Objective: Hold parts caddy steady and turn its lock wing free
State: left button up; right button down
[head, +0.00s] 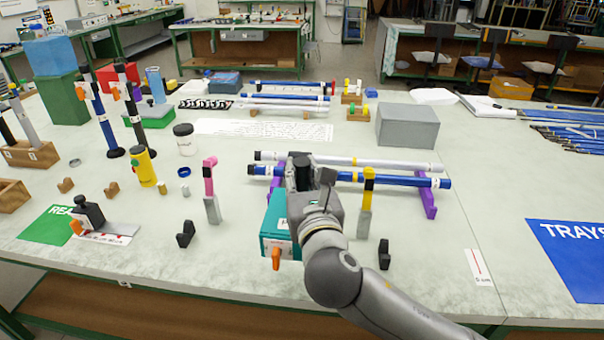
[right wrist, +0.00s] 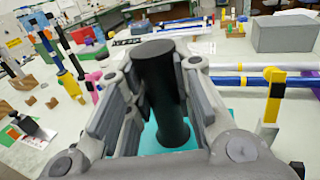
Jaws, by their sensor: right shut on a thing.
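The teal box (head: 272,222), which I take for the parts caddy, stands on the bench with a white label on its front. An orange wing (head: 277,257) sticks out low on its front face and hangs downward. My right gripper (head: 303,175) is over the box and shut on its upright black post. In the right wrist view the black post (right wrist: 163,95) stands between the fingers, with the teal top (right wrist: 150,137) below. My right arm hides the box's right side. My left gripper is not in view.
Blue and white rods (head: 400,180) lie on purple supports (head: 428,198) just behind and right. A pink-topped stand (head: 210,190) is left, a yellow-topped stand (head: 366,195) right. Small black rests (head: 185,235) flank the box. The front bench strip left of it is mostly clear.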

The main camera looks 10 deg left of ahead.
jog(key=shift+w, duration=0.1)
